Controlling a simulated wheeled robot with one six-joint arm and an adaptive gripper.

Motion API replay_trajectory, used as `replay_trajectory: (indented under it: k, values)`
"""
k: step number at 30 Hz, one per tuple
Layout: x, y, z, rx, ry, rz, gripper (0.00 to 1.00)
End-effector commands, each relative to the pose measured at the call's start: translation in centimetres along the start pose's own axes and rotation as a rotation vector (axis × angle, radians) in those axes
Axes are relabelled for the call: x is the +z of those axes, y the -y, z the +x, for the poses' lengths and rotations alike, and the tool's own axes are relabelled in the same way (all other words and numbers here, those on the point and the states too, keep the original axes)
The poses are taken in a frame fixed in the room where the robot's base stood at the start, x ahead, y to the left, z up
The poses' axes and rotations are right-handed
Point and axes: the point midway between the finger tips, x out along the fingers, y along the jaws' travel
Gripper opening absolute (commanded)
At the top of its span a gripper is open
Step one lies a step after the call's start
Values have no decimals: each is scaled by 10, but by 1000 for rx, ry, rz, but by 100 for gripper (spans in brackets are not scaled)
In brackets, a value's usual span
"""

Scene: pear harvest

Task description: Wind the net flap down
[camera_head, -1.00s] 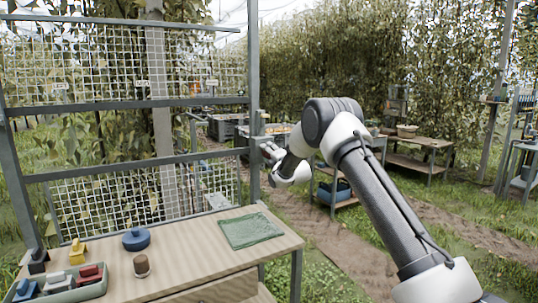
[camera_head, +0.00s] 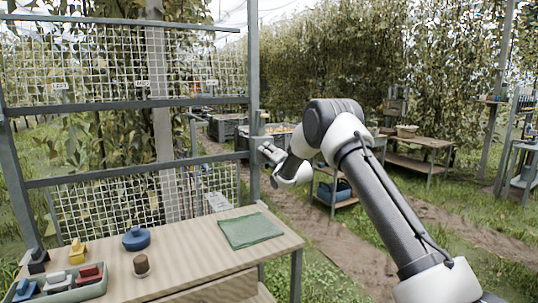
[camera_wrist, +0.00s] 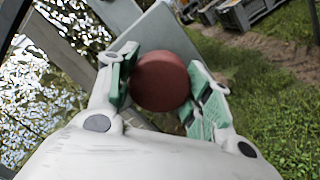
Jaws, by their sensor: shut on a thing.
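The net frame (camera_head: 128,104) stands at the left in the head view, with a white mesh panel (camera_head: 110,60) above and another mesh panel (camera_head: 100,205) below. The band between them shows no mesh. I cannot tell which part is the flap. My gripper (camera_head: 266,150) is at the frame's right post (camera_head: 254,90). In the wrist view my gripper (camera_wrist: 163,88) is shut on a round red-brown knob (camera_wrist: 160,80), with green finger pads on both sides. A grey plate (camera_wrist: 160,35) lies behind the knob. In the head view the knob is hidden by my gripper.
A wooden table (camera_head: 200,255) in front holds a green cloth (camera_head: 250,230), a blue round object (camera_head: 137,239), a brown cylinder (camera_head: 141,265) and a tray (camera_head: 65,290) of blocks. Crates (camera_head: 225,127) and a bench (camera_head: 425,155) stand behind. Grass and a dirt path lie at right.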

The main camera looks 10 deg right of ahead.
Motion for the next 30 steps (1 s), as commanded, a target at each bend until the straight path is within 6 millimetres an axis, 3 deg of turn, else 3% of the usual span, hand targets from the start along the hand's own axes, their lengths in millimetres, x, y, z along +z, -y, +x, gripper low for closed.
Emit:
replay_trajectory:
  k: [30]
  values:
    - [-1,1,0,6,-9,-120,26]
